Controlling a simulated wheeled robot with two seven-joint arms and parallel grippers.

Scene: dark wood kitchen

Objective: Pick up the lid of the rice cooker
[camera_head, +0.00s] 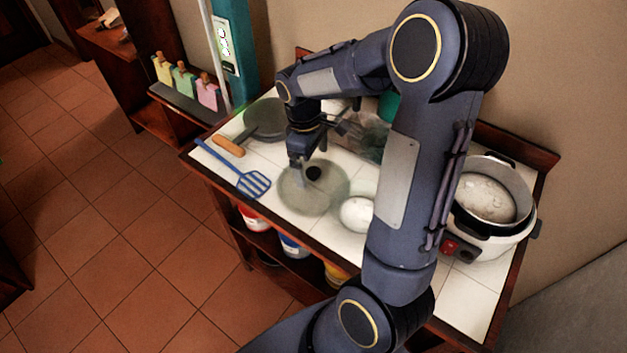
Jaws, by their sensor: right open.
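The rice cooker (487,243) stands open at the right end of the tiled counter, white with a red button on its front and a pale pot inside. A round greenish glass lid (324,200) with a black knob (314,173) lies flat on the counter to the left of my arm. My right gripper (303,171) is open and points down over the lid, close beside the knob. I cannot tell whether its fingers touch the knob or the glass. My right arm hides part of the counter between lid and cooker. My left gripper is out of view.
A white bowl (356,214) sits close to the lid's right. A blue slotted spatula (254,184) lies to its left, with a dark pan (266,121) behind. A clear glass-like item (366,137) stands at the back. Several containers fill the shelf below the counter.

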